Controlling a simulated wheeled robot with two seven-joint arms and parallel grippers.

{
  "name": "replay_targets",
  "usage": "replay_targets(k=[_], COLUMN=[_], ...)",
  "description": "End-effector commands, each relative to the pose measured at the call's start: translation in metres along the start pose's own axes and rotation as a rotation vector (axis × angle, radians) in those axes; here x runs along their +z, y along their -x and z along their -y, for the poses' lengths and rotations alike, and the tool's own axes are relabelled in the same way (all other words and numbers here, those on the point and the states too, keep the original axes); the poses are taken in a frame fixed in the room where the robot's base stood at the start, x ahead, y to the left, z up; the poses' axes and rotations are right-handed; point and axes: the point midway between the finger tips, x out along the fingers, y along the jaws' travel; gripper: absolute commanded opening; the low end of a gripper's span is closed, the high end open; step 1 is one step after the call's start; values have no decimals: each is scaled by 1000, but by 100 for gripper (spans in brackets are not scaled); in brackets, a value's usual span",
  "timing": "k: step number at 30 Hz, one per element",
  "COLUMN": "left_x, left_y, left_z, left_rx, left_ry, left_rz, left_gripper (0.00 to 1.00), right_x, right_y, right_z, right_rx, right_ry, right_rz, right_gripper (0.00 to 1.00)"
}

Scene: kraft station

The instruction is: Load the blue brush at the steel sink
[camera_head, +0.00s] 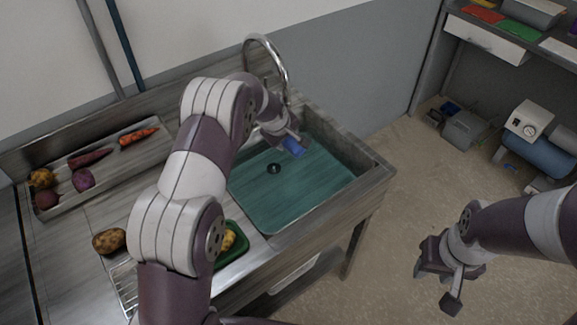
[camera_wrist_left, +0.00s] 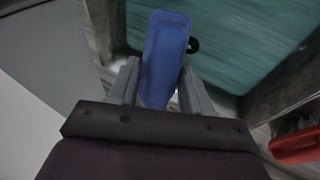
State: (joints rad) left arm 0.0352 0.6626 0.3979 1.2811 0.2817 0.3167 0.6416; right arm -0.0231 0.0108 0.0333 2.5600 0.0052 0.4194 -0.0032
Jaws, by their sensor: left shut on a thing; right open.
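The blue brush (camera_head: 292,146) is held over the steel sink (camera_head: 262,228), above its teal water or basin floor. My left gripper (camera_head: 284,135) is shut on the brush. In the left wrist view the brush (camera_wrist_left: 165,60) sits between the two fingers of the left gripper (camera_wrist_left: 158,92), its long blue body pointing away from the palm. The brush's bristles are not clear. The sink basin (camera_wrist_left: 225,40) shows beyond it, with a dark round drain. My right gripper (camera_head: 447,280) is open and empty over the floor, right of the sink.
A curved tap (camera_head: 265,42) rises at the sink's back edge. A tray (camera_head: 115,172) with carrots and other vegetables lies at the left. A potato (camera_head: 109,241) and a green tray (camera_head: 238,257) are on the counter. Shelves with equipment stand at the far right.

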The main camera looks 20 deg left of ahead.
Motion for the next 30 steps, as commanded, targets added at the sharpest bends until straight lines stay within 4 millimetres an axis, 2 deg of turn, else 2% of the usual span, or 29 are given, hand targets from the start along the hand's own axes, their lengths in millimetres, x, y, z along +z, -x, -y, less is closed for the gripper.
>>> replay_targets(k=[11, 14, 22, 30], left_x=[0, -2, -10, -10], left_y=[1, 6, 37, 35], left_z=[-1, -3, -18, -17], left_rx=[1, 1, 1, 1], left_ry=[0, 0, 0, 0], left_rz=[-1, -1, -1, -1], left_gripper=[25, 25, 25, 25], right_x=[0, -1, -4, -4], right_y=[1, 6, 35, 33], right_z=[0, 0, 0, 0], right_rx=[0, 0, 0, 0], right_ry=[0, 0, 0, 0], right_rz=[0, 0, 0, 0], right_gripper=[43, 43, 43, 43])
